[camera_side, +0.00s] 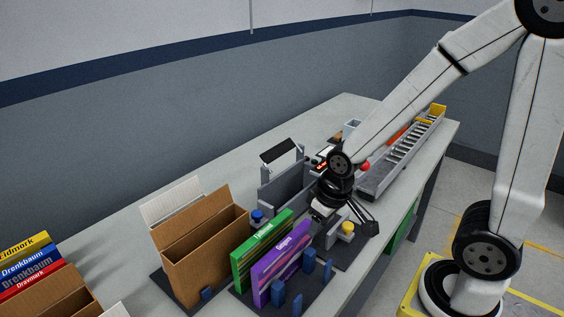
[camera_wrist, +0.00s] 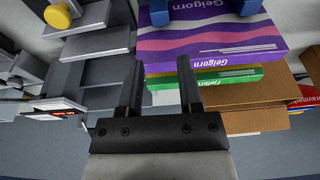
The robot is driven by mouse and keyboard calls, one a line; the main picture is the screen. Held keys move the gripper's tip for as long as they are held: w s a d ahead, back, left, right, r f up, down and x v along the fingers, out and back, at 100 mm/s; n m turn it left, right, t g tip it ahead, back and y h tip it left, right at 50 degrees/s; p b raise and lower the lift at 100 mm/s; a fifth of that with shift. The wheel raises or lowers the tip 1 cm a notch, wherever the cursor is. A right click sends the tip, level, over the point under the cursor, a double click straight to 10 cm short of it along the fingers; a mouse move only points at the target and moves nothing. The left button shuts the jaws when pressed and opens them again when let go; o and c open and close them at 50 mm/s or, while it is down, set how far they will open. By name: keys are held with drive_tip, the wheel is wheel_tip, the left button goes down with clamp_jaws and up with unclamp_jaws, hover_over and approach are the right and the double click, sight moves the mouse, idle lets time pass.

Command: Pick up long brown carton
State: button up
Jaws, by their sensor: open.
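A tall brown carton (camera_side: 207,252) with its top open and a flap raised stands on the bench in the side view. Another brown box (camera_side: 62,302) shows partly at the lower left edge. I cannot tell for sure which is the long brown carton. In the wrist view brown cardboard (camera_wrist: 262,92) shows at the right, beyond the purple and green boxes. My gripper (camera_side: 346,218) is open and empty, to the right of the purple box and apart from the cartons. Its two fingers (camera_wrist: 159,85) show in the wrist view with nothing between them.
A green box (camera_side: 262,248) and a purple box (camera_side: 283,268) stand between the tall carton and my gripper. Blue posts (camera_side: 277,293) stand before them. A roller conveyor (camera_side: 402,155) lies behind. Stacked boxes (camera_side: 30,264) are at left.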

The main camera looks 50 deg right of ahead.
drive_tip(key=w+a+r+m+g+y, duration=0.1)
drive_tip(key=w+a+r+m+y, duration=0.1)
drive_tip(key=w+a+m, duration=0.5)
drive_tip(key=r+m+g+y, duration=0.2)
drive_tip(key=m+y, duration=0.1)
drive_tip(key=m, duration=0.8)
hover_over(215, 236)
drive_tip(key=d, duration=0.2)
drive_tip(key=shift+w+f, duration=0.1)
drive_tip(key=shift+w, duration=0.1)
drive_tip(key=shift+a+f, duration=0.1)
drive_tip(key=shift+f, duration=0.05)
drive_tip(key=shift+a+f+h, duration=0.15)
drive_tip(key=shift+a+f, duration=0.05)
drive_tip(key=shift+f, duration=0.35)
drive_tip(key=shift+a+f+h, duration=0.15)
drive_tip(key=shift+a+f, duration=0.05)
drive_tip(key=shift+f, duration=0.35)
drive_tip(key=shift+f, duration=0.1)
drive_tip(key=shift+x, duration=2.5)
drive_tip(key=shift+f, duration=0.3)
drive_tip(key=shift+c, duration=0.2)
